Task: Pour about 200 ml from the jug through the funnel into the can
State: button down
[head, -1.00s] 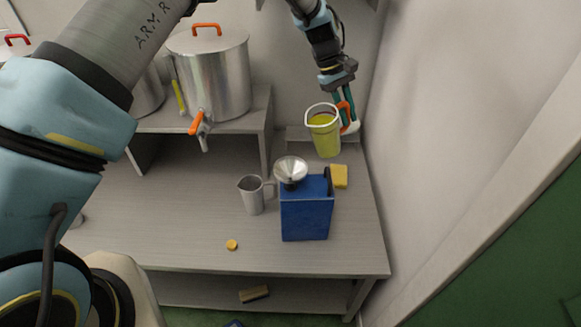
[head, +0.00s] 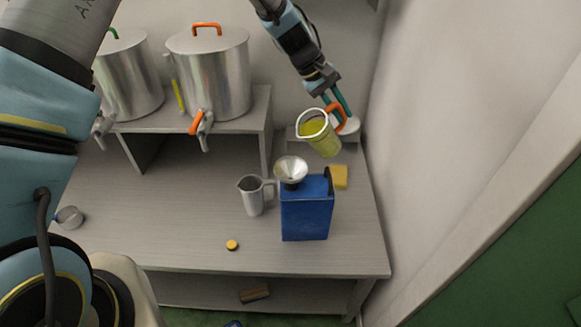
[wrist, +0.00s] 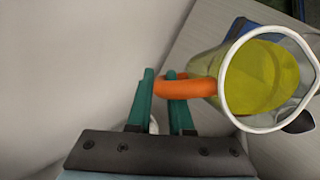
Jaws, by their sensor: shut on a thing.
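A clear jug (head: 326,144) with a white rim and yellow-green liquid is tilted to the left, above and behind the funnel. My gripper (head: 341,112) is shut on its orange handle; the wrist view shows the green fingers (wrist: 160,103) on either side of the handle and the jug (wrist: 262,78) beside them. A metal funnel (head: 291,168) sits in the top of the blue can (head: 306,215), which stands upright on the bench. No stream of liquid shows between jug and funnel. The inside of the can is hidden.
A metal measuring cup (head: 252,196) stands left of the can and a yellow sponge (head: 340,176) to its right. A yellow cap (head: 232,245) lies in front. Steel tanks (head: 213,75) stand on a shelf at left. A wall rises close on the right.

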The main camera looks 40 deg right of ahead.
aim_at(325, 111)
jog(key=shift+a, duration=0.15)
jog(key=shift+a+f+h, duration=0.15)
jog(key=shift+a+h, duration=0.25)
jog(key=shift+h, duration=0.1)
jog(key=shift+a+r+m+h+b, duration=0.2)
jog(key=shift+a+m+h+b, duration=0.15)
jog(key=shift+h+b, duration=0.35)
jog(key=shift+f+b, duration=0.15)
jog(key=shift+b, duration=0.5)
jog(key=shift+a+f+h+b, duration=0.3)
jog(key=shift+f+h+b, duration=0.45)
jog(key=shift+b, duration=2.6)
jog(key=shift+a+r+m+g+h+b, duration=0.2)
jog(key=shift+r+h+b, duration=0.25)
jog(key=shift+b, duration=0.6)
jog(key=shift+a+r+m+g+h+b, duration=0.25)
jog(key=shift+r+b, duration=0.25)
jog(key=shift+b, duration=0.55)
jog(key=shift+d+r, duration=0.1)
jog(key=shift+d, duration=0.05)
